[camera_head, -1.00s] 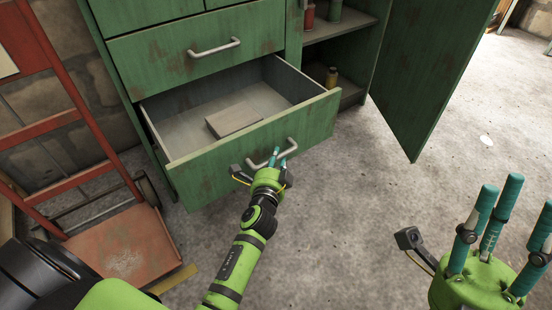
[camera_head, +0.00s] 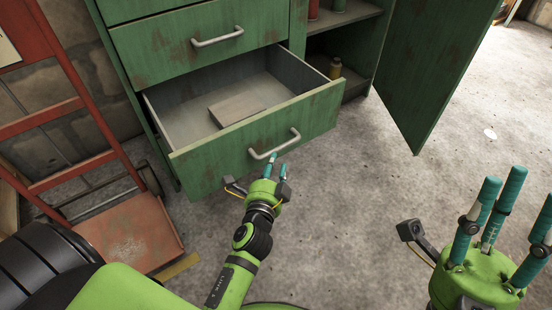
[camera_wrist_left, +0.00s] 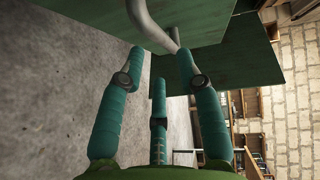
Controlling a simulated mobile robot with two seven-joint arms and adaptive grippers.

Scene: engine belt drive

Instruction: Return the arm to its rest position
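My left gripper (camera_head: 275,173) is in front of the open lower drawer (camera_head: 222,165) of the green cabinet, just below its pale handle (camera_head: 275,144). In the left wrist view the fingers (camera_wrist_left: 160,62) are spread with nothing between them, and the grey handle (camera_wrist_left: 150,25) lies just beyond the fingertips. My right gripper (camera_head: 512,200) is at the lower right of the head view, over the floor. Its teal fingers point up, apart and empty.
A flat box (camera_head: 237,109) lies in the drawer. The cabinet door (camera_head: 437,65) stands open at the right. A red hand truck (camera_head: 130,235) stands at the left, beside my left arm. The concrete floor (camera_head: 350,200) between the arms is clear.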

